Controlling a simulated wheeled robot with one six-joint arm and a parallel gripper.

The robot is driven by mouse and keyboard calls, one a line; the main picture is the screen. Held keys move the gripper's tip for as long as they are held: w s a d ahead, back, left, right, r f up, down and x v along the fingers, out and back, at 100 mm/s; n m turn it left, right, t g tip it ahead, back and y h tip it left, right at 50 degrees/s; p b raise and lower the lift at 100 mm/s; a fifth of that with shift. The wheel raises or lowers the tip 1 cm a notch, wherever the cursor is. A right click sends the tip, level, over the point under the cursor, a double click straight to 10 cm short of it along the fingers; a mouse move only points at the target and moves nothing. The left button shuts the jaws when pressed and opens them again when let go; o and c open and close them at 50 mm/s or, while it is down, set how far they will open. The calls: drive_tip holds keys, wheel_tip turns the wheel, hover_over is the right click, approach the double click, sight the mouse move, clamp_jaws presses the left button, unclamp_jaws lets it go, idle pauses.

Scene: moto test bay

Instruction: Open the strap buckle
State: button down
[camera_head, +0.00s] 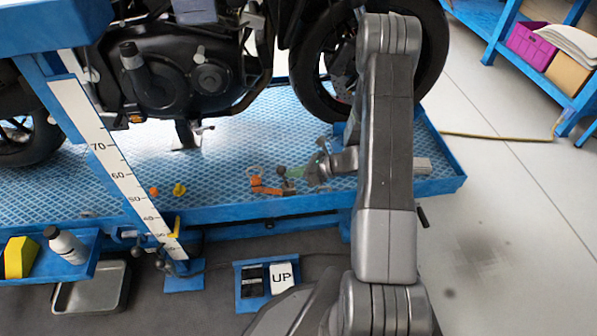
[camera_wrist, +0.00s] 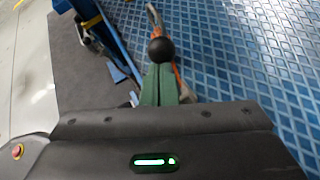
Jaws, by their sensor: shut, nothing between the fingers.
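The strap buckle (camera_head: 266,190) shows orange with a dark part, low over the blue patterned platform near its front edge. An orange strap or handle piece (camera_wrist: 152,14) shows in the wrist view beyond my fingers. A black ball-shaped knob (camera_wrist: 161,49) sits right at the fingertips in the wrist view; the head view shows a dark knob (camera_head: 281,171) there too. My gripper (camera_head: 290,172) has green fingers, which are together and empty (camera_wrist: 160,68). Whether they touch the knob I cannot tell. The fingers hide part of the orange piece behind them.
A motorcycle (camera_head: 185,75) stands on the blue platform (camera_head: 230,145). A height scale (camera_head: 107,150) rises at left. A yellow knob (camera_head: 179,190) lies left of the buckle. A tray with a bottle (camera_head: 66,246) is at lower left. Floor at right is clear except for a hose.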

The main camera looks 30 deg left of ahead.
drive_tip(key=d, duration=0.3)
drive_tip(key=w+d+f+b, duration=0.1)
drive_tip(key=shift+d, duration=0.15)
drive_tip(key=r+p+v, duration=0.1)
drive_tip(key=p+v, duration=0.2)
drive_tip(key=v, duration=0.6)
drive_tip(key=shift+s+r, duration=0.15)
drive_tip(key=shift+r, duration=0.3)
